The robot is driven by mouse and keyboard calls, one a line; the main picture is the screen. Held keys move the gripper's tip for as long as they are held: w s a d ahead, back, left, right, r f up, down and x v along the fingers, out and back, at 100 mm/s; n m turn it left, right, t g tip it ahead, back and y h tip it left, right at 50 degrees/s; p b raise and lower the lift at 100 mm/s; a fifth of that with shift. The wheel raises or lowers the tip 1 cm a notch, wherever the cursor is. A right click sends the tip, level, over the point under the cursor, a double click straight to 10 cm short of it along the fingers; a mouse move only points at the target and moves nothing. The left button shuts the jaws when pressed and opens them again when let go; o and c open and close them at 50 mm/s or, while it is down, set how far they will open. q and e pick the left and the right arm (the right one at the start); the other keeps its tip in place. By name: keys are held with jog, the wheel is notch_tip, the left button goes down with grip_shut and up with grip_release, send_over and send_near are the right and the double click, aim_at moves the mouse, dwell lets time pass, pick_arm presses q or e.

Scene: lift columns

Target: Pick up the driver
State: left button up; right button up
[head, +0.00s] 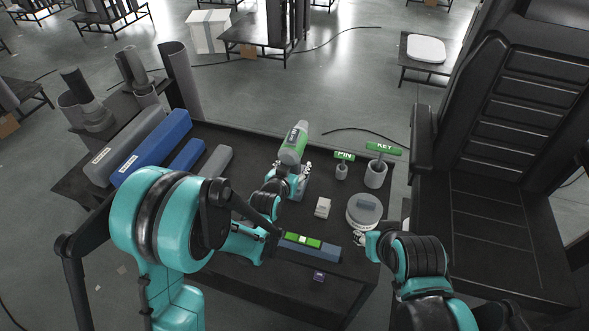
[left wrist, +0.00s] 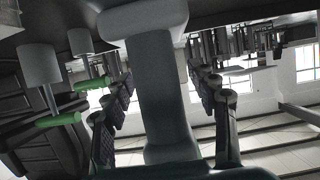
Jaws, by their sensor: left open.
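The driver (head: 293,146), grey with a green section and a dark label, stands upright on the dark table. My left gripper (head: 288,176) is low at the driver's handle. In the left wrist view the picture is inverted, and the grey handle (left wrist: 163,85) runs between the two open fingers (left wrist: 165,110), with visible gaps at both sides. The driver's wide grey base shows at the top there and a bit of its green body at the bottom. My right gripper (head: 361,239) is beside a round pale container (head: 364,211); its jaws are too small to read.
A grey cup with a KEY sign (head: 376,174) and a smaller PIN cup (head: 342,171) stand to the right. A small white block (head: 323,207) and a blue bar with a green strip (head: 310,246) lie nearer. Blue and grey bars (head: 151,148) fill the left.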

pick_arm(q)
jog(key=shift+s, duration=0.1)
grip_shut()
jog(key=shift+r, duration=0.1)
